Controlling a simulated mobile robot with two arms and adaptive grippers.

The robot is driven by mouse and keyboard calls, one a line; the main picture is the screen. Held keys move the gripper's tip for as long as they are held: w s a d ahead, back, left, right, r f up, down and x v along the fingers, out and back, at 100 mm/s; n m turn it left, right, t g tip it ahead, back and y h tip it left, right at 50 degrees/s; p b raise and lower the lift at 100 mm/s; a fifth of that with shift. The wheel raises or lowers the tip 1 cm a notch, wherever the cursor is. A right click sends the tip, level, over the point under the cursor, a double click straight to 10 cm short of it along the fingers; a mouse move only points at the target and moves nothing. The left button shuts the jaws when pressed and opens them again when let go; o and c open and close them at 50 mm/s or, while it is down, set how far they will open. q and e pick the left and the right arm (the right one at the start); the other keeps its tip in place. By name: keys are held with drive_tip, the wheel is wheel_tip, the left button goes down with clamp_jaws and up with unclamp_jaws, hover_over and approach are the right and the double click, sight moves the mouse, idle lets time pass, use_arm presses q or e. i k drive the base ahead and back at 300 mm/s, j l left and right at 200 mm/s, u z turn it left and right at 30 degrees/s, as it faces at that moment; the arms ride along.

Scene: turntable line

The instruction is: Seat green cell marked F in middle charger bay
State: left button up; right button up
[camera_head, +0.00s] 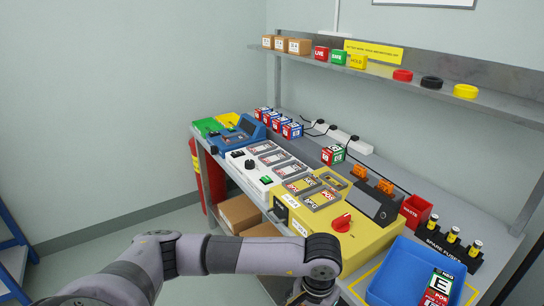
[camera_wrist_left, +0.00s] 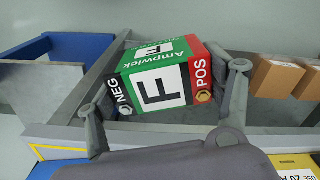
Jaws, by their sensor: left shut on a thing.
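The green cell marked F (camera_wrist_left: 158,88) shows in the left wrist view, with a black NEG end and a red POS end. My left gripper (camera_wrist_left: 170,92) is shut on it, one finger at each end, and it looks tilted. In the head view my left arm reaches the lower middle; its fingers and the F cell are out of sight there. The white charger (camera_head: 262,180) stands mid-bench with several bays in a row; its middle bay (camera_head: 275,157) looks empty, though small. My right gripper is not in view.
A yellow tester (camera_head: 355,235) with a red knob stands right of the charger. Another green-red cell (camera_head: 333,155) and several blue-red cells (camera_head: 290,130) stand behind. A shelf (camera_head: 400,82) overhangs the bench.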

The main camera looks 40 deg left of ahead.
sight(271, 160)
drive_tip(key=k+j+z, duration=0.1)
drive_tip(key=j+z, duration=0.25)
drive_tip(key=j, duration=2.25)
